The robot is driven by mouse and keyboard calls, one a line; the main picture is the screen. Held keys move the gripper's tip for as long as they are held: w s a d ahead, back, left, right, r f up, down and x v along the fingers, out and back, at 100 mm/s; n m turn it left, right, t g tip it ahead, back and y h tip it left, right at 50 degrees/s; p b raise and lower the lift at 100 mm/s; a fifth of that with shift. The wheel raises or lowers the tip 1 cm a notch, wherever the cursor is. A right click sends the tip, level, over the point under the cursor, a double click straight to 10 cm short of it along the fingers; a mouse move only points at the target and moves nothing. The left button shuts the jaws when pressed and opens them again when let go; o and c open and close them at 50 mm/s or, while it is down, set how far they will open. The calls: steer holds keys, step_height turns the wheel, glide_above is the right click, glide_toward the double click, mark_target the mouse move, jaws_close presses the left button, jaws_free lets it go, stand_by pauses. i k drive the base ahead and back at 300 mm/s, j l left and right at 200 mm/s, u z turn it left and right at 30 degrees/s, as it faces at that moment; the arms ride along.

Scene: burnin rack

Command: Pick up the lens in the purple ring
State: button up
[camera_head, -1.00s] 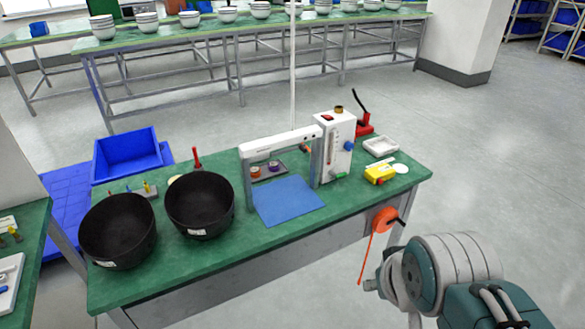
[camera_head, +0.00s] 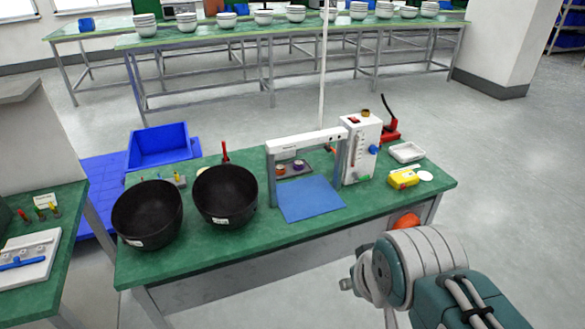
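A small purple-ringed lens (camera_head: 299,164) sits on a dark grey tray (camera_head: 307,170) on the green workbench (camera_head: 240,238), beneath a white frame (camera_head: 305,141). An orange-ringed piece (camera_head: 280,169) is just left of it on the same tray. Both are small at this distance, and the glass itself cannot be made out. A blue mat (camera_head: 310,199) lies in front of the tray. My arm is at the lower right, apart from the lens and in front of the bench. My gripper's fingers do not show.
Two black bowls (camera_head: 147,214) (camera_head: 225,195) stand left of the mat. A white instrument (camera_head: 359,149), a red-based tool (camera_head: 390,131), a white dish (camera_head: 406,152) and a yellow box (camera_head: 403,178) stand right. A blue bin (camera_head: 159,145) is behind the bench. Grey floor (camera_head: 500,180) is clear at right.

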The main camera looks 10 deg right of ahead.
mark_target(298, 166)
steer(key=i+l+u, duration=0.15)
steer(key=i+l, duration=0.3)
steer(key=i, duration=0.25)
steer(key=i+l+u, duration=0.15)
steer(key=i+l, duration=0.4)
steer(key=i, duration=0.15)
steer(key=i+u, duration=0.1)
